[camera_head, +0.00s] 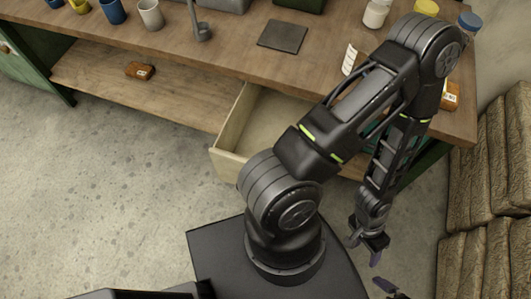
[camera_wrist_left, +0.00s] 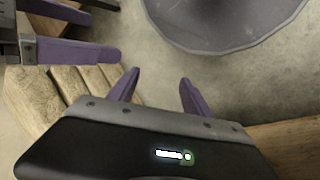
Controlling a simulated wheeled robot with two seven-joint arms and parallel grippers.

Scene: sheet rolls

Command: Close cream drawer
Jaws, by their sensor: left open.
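The cream drawer (camera_head: 229,166) is pulled out from under the wooden bench top in the head view. Its left side and the left end of its front show; my arm hides much of the rest. It looks empty where visible. My left gripper (camera_head: 365,249) hangs to the right of and nearer than the drawer, apart from it. Its two purple fingers stand apart and empty in the left wrist view (camera_wrist_left: 157,88). My right gripper (camera_wrist_left: 75,32) shows at the upper left of that view, its two fingers spread with nothing seen between them.
The bench top (camera_head: 240,55) holds cups, a dark flat plate (camera_head: 283,36) and jars. A small brown block (camera_head: 140,71) lies on the lower shelf (camera_head: 130,85). Stacked sacks (camera_head: 490,150) stand at the right. The concrete floor (camera_head: 110,180) left of the drawer is clear.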

